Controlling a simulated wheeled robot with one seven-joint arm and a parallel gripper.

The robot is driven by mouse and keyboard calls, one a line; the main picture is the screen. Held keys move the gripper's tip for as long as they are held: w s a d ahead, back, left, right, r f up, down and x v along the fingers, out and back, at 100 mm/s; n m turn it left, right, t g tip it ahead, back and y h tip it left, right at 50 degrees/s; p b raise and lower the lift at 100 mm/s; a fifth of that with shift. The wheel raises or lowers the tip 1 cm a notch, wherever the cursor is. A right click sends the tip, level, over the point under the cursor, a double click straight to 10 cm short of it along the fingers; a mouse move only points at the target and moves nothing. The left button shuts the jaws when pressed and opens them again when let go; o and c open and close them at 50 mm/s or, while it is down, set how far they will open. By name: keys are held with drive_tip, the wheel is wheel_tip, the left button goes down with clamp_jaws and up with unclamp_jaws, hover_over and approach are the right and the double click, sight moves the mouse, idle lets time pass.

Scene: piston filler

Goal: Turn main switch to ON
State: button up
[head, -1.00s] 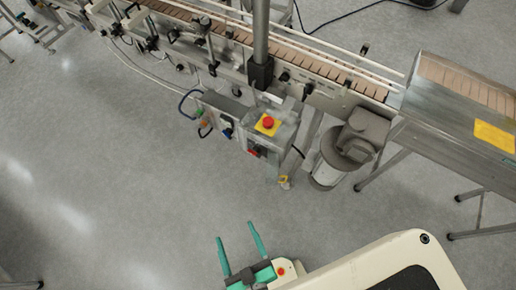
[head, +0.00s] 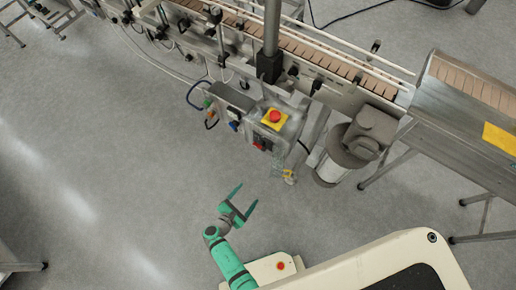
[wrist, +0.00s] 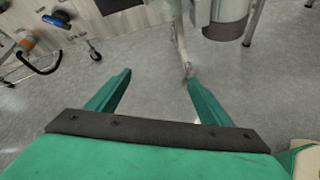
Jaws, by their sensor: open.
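A grey control box with a red emergency button (head: 275,116) on a yellow plate hangs on the conveyor's near side. Below the button, on the box's front, is a small red-and-black switch (head: 262,143), which looks like the main switch. Its setting is too small to read. My gripper (head: 249,192) is open and empty, below the box in the head view and apart from it, with fingers pointing up and right. In the wrist view the open fingers (wrist: 159,75) have bare floor between them, and I cannot make out the switch there.
A blue knob (head: 234,126) sits on the panel left of the box; a blue knob (wrist: 57,19) also shows in the wrist view. A grey motor (head: 366,135) stands to the right. The conveyor (head: 325,62) runs behind. The floor before the box is clear.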

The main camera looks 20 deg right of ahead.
sight(261, 145)
drive_tip(key=w+d+r+n+t+h, duration=0.3)
drive_tip(key=w+d+r+n+h, duration=0.1)
drive_tip(key=w+r, duration=0.6)
drive_tip(key=x, duration=1)
drive_tip(key=shift+w+f, duration=0.35)
drive_tip(key=shift+w, duration=0.2)
drive_tip(key=shift+a, duration=0.1)
drive_tip(key=c, duration=1)
drive_tip(key=shift+c, duration=0.2)
